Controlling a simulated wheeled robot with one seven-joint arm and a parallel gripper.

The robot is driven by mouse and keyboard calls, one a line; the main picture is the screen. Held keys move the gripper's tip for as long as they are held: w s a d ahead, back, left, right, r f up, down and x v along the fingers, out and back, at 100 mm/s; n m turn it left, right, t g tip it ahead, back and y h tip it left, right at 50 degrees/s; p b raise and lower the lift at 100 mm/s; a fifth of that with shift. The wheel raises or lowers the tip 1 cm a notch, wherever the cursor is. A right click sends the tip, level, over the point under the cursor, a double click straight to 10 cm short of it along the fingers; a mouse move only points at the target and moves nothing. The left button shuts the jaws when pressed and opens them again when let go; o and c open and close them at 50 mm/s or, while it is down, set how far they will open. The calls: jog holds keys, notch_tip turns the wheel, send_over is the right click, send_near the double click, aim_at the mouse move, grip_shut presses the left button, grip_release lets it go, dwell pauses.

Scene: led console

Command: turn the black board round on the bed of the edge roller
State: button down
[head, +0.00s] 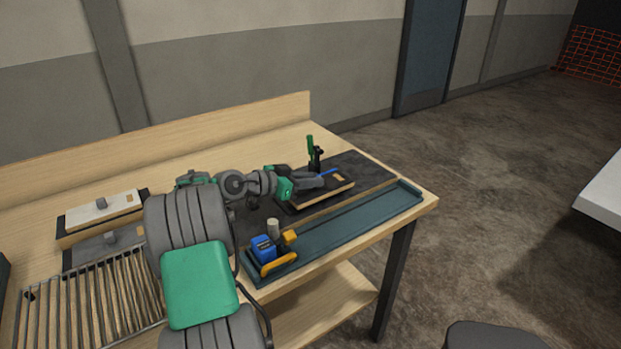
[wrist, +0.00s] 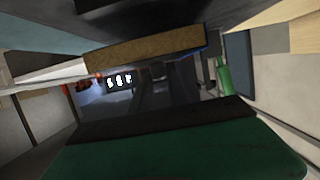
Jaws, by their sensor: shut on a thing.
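The black board (head: 325,194) lies on a dark bed (head: 370,168) at the right part of the bench, its pale wooden edge facing the front and a small tan patch on its top. In the wrist view the board's brown edge (wrist: 145,48) crosses the upper middle. My gripper (head: 310,181) reaches in from the left over the board and is shut on it. The exact grip is hidden by the fingers. A green-handled upright (head: 311,148) stands just behind the board, and a blue strip (head: 329,173) shows beside it.
A teal tray (head: 350,222) runs along the front edge, with a blue block (head: 263,248), an orange handle (head: 279,264) and a pale cylinder (head: 272,228) at its left end. A white-topped board (head: 102,212) and a slatted rack (head: 90,300) are at the left. A low backboard closes the rear.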

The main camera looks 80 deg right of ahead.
jog(key=shift+w+a+b, duration=0.15)
jog(key=shift+a+b, duration=0.1)
jog(key=shift+b, duration=0.1)
jog(key=shift+f+b, duration=1.05)
jog(key=shift+b, duration=0.05)
dwell(1.6)
jog(key=c, duration=1.2)
grip_release()
jog(key=shift+o, duration=0.2)
jog(key=v, duration=0.7)
jog(key=shift+w+a+r+b, duration=0.15)
jog(key=shift+w+a+b, duration=0.15)
jog(key=shift+b, duration=0.1)
